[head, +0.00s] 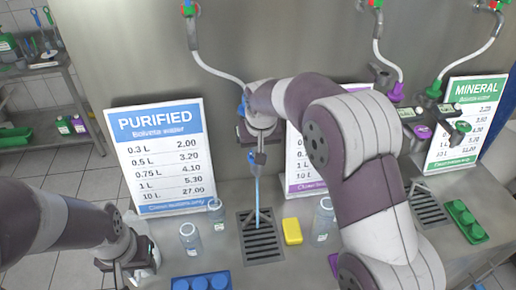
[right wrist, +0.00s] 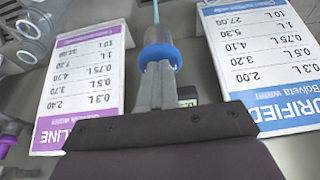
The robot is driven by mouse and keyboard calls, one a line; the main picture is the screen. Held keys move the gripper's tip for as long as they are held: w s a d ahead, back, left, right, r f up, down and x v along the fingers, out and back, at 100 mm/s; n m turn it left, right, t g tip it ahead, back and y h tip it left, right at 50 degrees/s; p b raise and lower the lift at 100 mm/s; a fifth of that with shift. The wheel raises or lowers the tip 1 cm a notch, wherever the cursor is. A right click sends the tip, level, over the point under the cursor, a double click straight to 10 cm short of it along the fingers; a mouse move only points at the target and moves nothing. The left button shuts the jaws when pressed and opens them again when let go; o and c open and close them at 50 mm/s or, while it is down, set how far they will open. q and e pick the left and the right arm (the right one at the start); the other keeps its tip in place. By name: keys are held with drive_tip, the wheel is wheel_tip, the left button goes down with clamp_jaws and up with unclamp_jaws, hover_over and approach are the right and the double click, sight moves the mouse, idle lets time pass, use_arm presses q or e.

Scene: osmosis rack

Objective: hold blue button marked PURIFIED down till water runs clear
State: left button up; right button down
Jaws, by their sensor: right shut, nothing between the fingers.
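The white sign marked PURIFIED (head: 158,150) stands left of the middle tap. A thin blue-tinted water stream (head: 257,200) falls from the blue-ringed spout to the drain grate (head: 262,243). My right gripper reaches to this tap from the right. In the right wrist view its fingers (right wrist: 156,80) are shut with nothing between them, their tips close by the blue-ringed spout (right wrist: 160,55). The blue button is hidden behind my gripper, so I cannot tell whether it is pressed. My left gripper (head: 140,266) hangs low at the left, away from the tap; its fingers are unclear.
Glass jars (head: 189,238) and a yellow block (head: 292,231) stand near the grate. A blue tray (head: 202,282) lies in front. The MINERAL sign (head: 463,122) and a green tray (head: 465,220) are at the right. Hoses run down the back panel.

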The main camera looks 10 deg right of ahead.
wheel_tip(320, 180, up, 3)
drive_tip(key=p, duration=0.3)
drive_tip(key=shift+d, duration=0.1)
drive_tip(key=p+v, duration=0.2)
drive_tip(key=v, duration=0.9)
drive_tip(key=shift+w, duration=0.15)
drive_tip(key=s+d+f+b, duration=0.2)
drive_tip(key=s+f+b, duration=0.1)
drive_tip(key=s+f, duration=0.4)
drive_tip(key=s+d+f+g+b, duration=0.1)
drive_tip(key=s+d+f+b, duration=0.1)
drive_tip(key=s+f+b, duration=0.2)
drive_tip(key=s+d+f+g+b, duration=0.1)
drive_tip(key=s+d+f+b, duration=0.1)
drive_tip(key=s+f, duration=0.8)
wheel_tip(320, 180, down, 4)
drive_tip(key=shift+s+d+r+b, duration=0.1)
drive_tip(key=shift+s+d+b, duration=0.2)
drive_tip(key=shift+b, duration=0.5)
